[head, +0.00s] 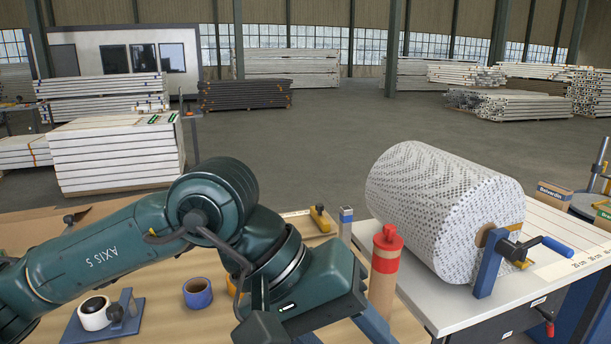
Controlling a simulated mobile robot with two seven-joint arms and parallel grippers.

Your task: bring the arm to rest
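My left arm (100,250), dark green, comes in from the left and bends down over the wooden bench top. Its wrist end (310,290) is low in the middle of the head view. The fingertips are not clearly visible, so I cannot tell whether the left gripper is open, shut or holding something. My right gripper and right arm are not in view.
A large patterned white roll (440,205) with a blue crank lies on a white-topped table (410,285) at right. A brown cylinder with red cap (385,270) stands just right of my wrist. Blue tape (198,293) and a tape dispenser (97,315) sit below my forearm.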

